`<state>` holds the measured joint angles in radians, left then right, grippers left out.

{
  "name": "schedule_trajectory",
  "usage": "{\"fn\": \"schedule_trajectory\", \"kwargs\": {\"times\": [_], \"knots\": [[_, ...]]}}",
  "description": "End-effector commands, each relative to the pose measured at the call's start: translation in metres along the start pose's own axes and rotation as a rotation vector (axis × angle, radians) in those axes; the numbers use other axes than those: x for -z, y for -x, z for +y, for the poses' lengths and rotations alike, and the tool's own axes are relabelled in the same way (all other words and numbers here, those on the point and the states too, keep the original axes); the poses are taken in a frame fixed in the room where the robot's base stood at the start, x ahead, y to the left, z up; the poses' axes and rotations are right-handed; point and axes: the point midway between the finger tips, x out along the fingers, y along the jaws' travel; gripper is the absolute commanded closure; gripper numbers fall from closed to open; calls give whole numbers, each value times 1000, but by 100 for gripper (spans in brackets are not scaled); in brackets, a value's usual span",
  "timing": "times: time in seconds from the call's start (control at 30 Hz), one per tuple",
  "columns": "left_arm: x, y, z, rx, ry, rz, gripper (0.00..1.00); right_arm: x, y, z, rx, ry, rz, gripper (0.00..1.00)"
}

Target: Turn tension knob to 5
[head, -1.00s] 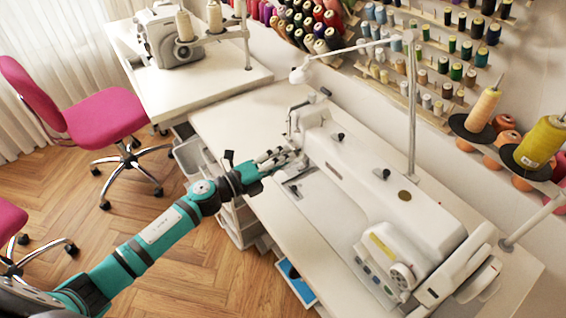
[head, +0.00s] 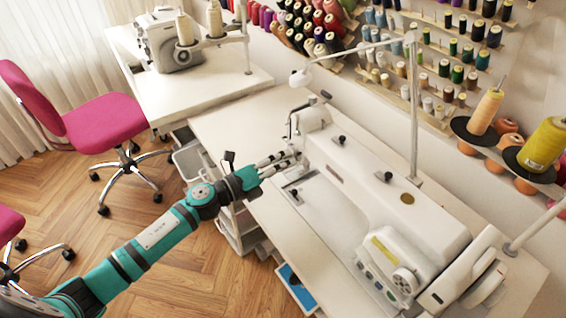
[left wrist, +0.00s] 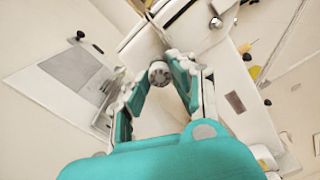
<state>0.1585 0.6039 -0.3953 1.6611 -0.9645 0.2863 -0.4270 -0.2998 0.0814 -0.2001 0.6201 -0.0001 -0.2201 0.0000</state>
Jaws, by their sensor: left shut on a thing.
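The white sewing machine (head: 345,185) lies along the table on the right in the head view. My left gripper (head: 292,158) reaches its left end, with the fingertips against the head of the machine. In the left wrist view the tension knob (left wrist: 160,73), a small round grey dial, sits between the fingertips of my left gripper (left wrist: 158,78). The fingers are shut on the knob's sides. The number it points to is too small to read. In the head view the gripper hides the knob. My right gripper is not in view.
A lamp arm and thread stand (head: 413,110) rise behind the machine. A second sewing machine (head: 170,42) stands on the back-left table. Pink chairs (head: 105,120) are on the floor at left. The white tabletop (head: 235,120) left of the machine is clear.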

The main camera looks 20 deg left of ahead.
Motion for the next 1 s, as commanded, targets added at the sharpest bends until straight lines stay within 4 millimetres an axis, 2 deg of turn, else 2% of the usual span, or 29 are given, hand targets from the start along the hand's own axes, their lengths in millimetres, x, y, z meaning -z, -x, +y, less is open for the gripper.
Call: {"fn": "schedule_trajectory", "kwargs": {"times": [0.03, 0.2, 0.43, 0.57, 1.0], "knots": [[2, 0, 1, -1, 1, 3, 73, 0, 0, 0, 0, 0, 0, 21], [1, 0, 1, -1, 2, 2, 54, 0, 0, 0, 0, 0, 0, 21], [1, 1, 0, -1, 2, 1, 54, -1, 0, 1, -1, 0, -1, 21], [1, 10, 1, -2, 3, 1, 54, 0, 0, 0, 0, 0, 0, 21], [2, 95, 2, -4, 3, 3, 54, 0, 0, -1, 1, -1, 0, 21]]}}
